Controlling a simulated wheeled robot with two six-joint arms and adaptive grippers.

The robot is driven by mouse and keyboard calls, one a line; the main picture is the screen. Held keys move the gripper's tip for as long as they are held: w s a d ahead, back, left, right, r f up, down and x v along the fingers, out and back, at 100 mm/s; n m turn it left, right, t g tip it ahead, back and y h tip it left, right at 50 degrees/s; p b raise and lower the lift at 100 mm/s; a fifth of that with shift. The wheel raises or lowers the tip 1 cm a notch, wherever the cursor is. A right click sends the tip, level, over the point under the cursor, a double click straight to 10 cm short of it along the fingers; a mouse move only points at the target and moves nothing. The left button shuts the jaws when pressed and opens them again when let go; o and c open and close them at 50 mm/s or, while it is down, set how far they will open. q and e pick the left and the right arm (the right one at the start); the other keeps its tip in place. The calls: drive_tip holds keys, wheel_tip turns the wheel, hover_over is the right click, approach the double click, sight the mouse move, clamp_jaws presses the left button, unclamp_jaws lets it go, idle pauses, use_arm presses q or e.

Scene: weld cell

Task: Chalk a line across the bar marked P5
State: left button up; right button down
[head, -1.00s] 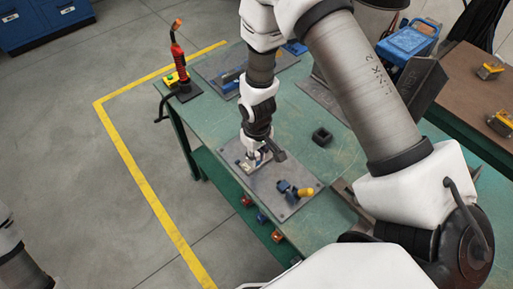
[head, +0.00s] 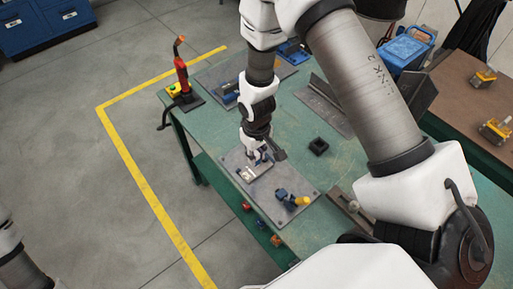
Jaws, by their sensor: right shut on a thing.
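My right gripper (head: 258,156) points down over the near end of the table, above a grey plate (head: 233,158). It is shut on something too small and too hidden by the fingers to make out. A small pale-and-dark piece (head: 252,173), maybe a bar, lies on the plate just below the fingertips. I cannot read any P5 mark on it, nor tell whether the held thing touches it. My left gripper is out of the picture.
A black square block (head: 318,147) lies on the green table (head: 295,122). Coloured items sit on the shelf below.

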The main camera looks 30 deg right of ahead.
sight(256, 166)
drive_tip(key=shift+f+b, duration=2.15)
drive_tip(key=shift+f, duration=1)
drive_tip(key=shift+f+b, duration=0.3)
drive_tip(key=shift+f, duration=0.1)
drive_tip(key=shift+w+r+p, duration=0.15)
drive_tip(key=shift+w+p, duration=0.1)
drive_tip(key=shift+p, duration=0.4)
drive_tip(key=shift+w, duration=0.15)
drive_tip(key=shift+a, duration=0.1)
drive_tip(key=shift+w+p, duration=0.35)
drive_tip(key=shift+w+a+f, duration=0.1)
drive_tip(key=shift+w+f, duration=0.1)
drive_tip(key=shift+w, duration=0.2)
